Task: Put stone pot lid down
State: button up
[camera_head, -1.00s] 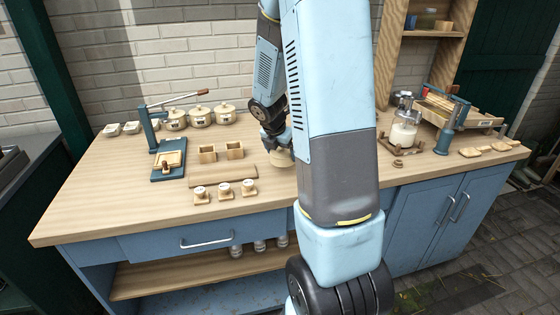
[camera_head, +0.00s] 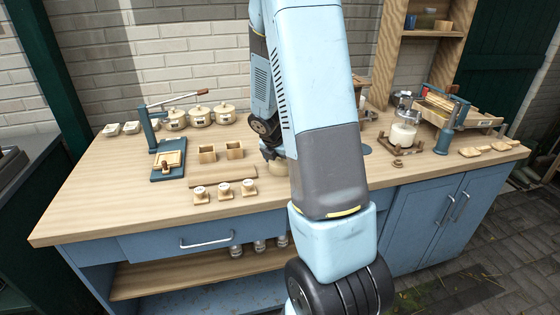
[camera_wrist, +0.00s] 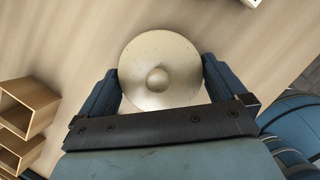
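The stone pot lid (camera_wrist: 158,72) is a round, cream-coloured disc with a small central knob facing the wrist camera. My gripper (camera_wrist: 161,72) has one blue finger on each side of the lid, and both fingers appear to touch its rim. Pale wooden countertop shows behind the lid; whether the lid rests on it or hangs just above cannot be told. In the head view, my arm largely hides the gripper and lid, which are low over the middle of the workbench (camera_head: 110,205).
Two open wooden boxes (camera_head: 207,154) stand close to the left of my gripper. A wooden roller (camera_head: 222,175) and several small stamps (camera_head: 225,191) are nearby. Lidded pots (camera_head: 199,116) line the back. A glass churn (camera_head: 403,135) is at right. The left front counter is clear.

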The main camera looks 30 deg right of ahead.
jog(key=shift+r, duration=0.1)
jog(key=s+a+r+m+t, duration=0.1)
jog(key=s+a+r+m, duration=0.3)
jog(key=r, duration=0.3)
jog(key=s+a+r+m+y, duration=0.1)
jog(key=s+a+r+m, duration=0.25)
jog(key=r, duration=0.45)
jog(key=s+a+r+m+t, duration=0.1)
jog(key=s+a+r+m, duration=0.3)
jog(key=r, duration=0.3)
jog(key=s+a+r+m+y, duration=0.1)
jog(key=s+a+r+m, duration=0.1)
jog(key=s+m, duration=0.4)
jog(key=s+a+r+m+t+y, duration=0.1)
jog(key=s+a+r+m, duration=0.2)
jog(key=s+a+m, duration=0.2)
jog(key=s+m, duration=0.1)
jog(key=s, duration=0.2)
jog(key=shift+r+y, duration=0.15)
jog(key=shift+y, duration=0.25)
